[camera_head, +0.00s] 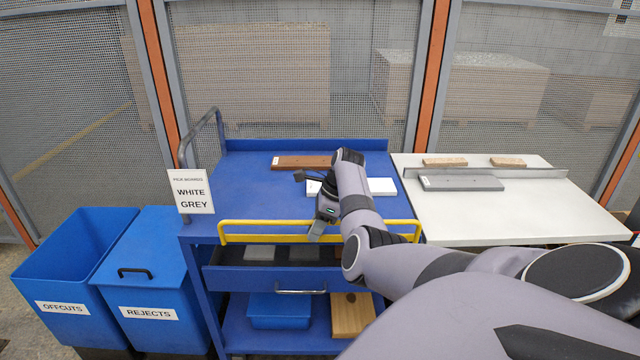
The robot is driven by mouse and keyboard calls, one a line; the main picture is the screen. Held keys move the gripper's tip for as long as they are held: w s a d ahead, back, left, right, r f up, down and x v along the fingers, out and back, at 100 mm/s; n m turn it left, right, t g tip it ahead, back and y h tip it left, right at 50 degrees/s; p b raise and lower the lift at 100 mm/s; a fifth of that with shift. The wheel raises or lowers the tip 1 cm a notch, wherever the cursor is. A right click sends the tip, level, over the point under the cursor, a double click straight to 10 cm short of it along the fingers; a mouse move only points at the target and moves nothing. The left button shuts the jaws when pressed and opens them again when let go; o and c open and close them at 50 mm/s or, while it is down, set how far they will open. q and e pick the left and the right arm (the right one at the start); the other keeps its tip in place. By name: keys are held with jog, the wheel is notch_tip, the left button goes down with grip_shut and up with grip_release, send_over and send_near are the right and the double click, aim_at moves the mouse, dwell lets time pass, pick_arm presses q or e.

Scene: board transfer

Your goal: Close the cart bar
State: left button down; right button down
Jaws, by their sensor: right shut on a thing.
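The blue cart (240,175) stands in front of me. Its yellow bar (262,223) runs across the cart's front edge, above the drawer. My right gripper (316,232) reaches down over the cart and is shut on the bar near its middle. The fingers and my arm hide part of the bar. On the cart top lie a brown board (300,162) at the back and a white board (383,187), which is partly hidden behind my right arm. My left gripper is not in view.
A sign reading WHITE, GREY (190,192) hangs at the cart's left. Blue OFFCUTS (75,270) and REJECTS (150,285) bins stand left. The white table (500,220) at right holds a grey board (460,183) and two wooden pieces near its fence (520,173).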

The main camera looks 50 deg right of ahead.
jog(key=shift+a+f+g+y+b, duration=0.1)
jog(key=shift+f+g+y+b, duration=0.1)
jog(key=shift+g+y+b, duration=0.35)
jog(key=shift+r, duration=0.1)
dwell(0.5)
jog(key=c, duration=1.1)
grip_release()
jog(key=shift+w, duration=0.1)
jog(key=shift+r, duration=0.1)
jog(key=shift+d+r, duration=0.15)
jog(key=shift+d, duration=0.1)
jog(key=v, duration=0.6)
jog(key=shift+d+r, duration=0.15)
jog(key=shift+r, duration=0.15)
